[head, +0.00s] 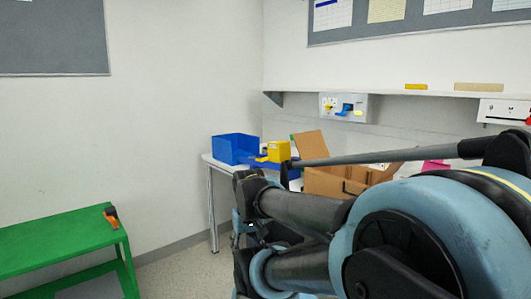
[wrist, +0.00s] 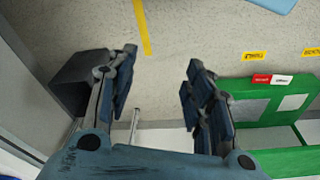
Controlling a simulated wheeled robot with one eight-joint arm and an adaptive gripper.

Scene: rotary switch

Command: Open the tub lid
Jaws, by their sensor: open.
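I cannot make out a lidded tub for certain in either view. In the head view a blue open-topped bin (head: 234,149) stands on a white table (head: 207,160) by the far corner, with a yellow object (head: 278,151) just right of it. My gripper (wrist: 160,80) is open and empty in the wrist view, its two fingers well apart over speckled floor. A dark grey box-like shape (wrist: 75,84) shows beside and partly behind the left finger; I cannot tell what it is. My arm hides much of the right side of the head view.
A green bench (head: 62,240) with an orange-and-black tool (head: 111,216) stands at left. Open cardboard boxes (head: 335,181) sit behind my arm. A wall shelf (head: 400,94) runs above them. A green structure (wrist: 240,105) lies right in the wrist view. Floor between bench and table is clear.

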